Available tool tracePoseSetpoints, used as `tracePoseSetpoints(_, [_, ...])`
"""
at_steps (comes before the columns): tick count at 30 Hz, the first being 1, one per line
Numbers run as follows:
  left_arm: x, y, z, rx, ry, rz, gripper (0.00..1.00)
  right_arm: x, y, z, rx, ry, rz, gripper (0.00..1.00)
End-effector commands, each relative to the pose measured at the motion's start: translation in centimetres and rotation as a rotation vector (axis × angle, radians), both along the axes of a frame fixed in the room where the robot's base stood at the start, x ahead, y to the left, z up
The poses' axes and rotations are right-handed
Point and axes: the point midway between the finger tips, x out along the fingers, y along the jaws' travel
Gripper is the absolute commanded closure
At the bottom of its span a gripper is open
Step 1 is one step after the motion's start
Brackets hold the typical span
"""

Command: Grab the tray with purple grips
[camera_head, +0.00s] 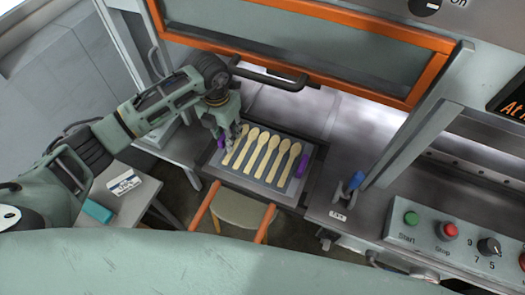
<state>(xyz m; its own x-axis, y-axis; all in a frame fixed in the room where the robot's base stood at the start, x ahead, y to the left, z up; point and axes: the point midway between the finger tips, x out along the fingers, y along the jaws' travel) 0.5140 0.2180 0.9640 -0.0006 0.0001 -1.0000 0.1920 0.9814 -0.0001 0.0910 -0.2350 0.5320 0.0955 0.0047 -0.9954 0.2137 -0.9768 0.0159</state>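The tray (262,188) is a dark flat tray holding several light wooden spoons (268,157) side by side. One purple grip (303,166) shows on its right side, and the other purple grip (222,141) shows on its left side. My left gripper (229,137) points down at the left purple grip, at the tray's upper left. Its fingers partly hide that grip, and I cannot tell whether they are closed on it. My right gripper is not in view.
An orange-framed glass door (300,42) with a black handle is above the tray. A small side table (134,200) is at left.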

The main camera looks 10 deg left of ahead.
Motion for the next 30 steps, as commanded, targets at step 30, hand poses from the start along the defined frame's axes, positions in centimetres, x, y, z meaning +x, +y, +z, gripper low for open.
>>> tracePoseSetpoints(30, [0.09,-0.02,0.13,-0.001,-0.002,0.0,1.0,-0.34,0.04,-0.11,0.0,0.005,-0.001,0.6])
